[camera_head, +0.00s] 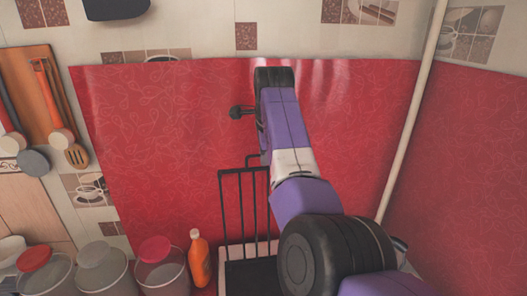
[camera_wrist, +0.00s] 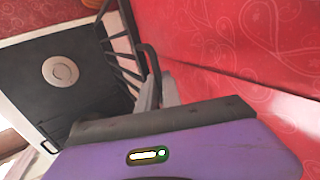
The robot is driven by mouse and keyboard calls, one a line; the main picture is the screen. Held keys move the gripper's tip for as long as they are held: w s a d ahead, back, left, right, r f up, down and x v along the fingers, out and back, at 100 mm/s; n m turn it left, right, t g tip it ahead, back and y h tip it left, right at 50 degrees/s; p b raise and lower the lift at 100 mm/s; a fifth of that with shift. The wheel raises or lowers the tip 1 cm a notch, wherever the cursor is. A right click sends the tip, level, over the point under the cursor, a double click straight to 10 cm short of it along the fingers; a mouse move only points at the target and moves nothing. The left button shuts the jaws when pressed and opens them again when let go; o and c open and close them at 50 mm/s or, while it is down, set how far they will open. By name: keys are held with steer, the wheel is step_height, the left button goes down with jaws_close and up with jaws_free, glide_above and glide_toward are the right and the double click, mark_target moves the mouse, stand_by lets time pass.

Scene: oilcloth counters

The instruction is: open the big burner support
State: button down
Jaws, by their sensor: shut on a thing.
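The big burner support (camera_head: 243,171) is a black barred grate that stands upright at the back of the hob, in front of the red wall. In the wrist view its bars (camera_wrist: 106,42) rise beside the dark hob top (camera_wrist: 90,100). My gripper (camera_wrist: 157,92) is at the grate's side, near a curved black bar, and shut on the support. The exact contact is partly hidden by the gripper body. In the head view my arm covers the grate's right part and hides the fingers.
An orange bottle (camera_head: 199,262) and lidded jars (camera_head: 161,272) stand close left of the hob. Utensils hang on a wooden board (camera_head: 40,85) at far left. The red wall covering (camera_head: 160,140) is close behind my arm; a pale pipe (camera_head: 408,120) runs up at right.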

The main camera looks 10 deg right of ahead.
steer(key=shift+w+f, duration=0.25)
steer(key=shift+f, duration=0.05)
steer(key=c, duration=1.8)
jaws_free()
steer(key=b+v, duration=0.2)
steer(key=v, duration=0.6)
steer(key=shift+b, duration=0.3)
steer(key=shift+w+r, duration=0.1)
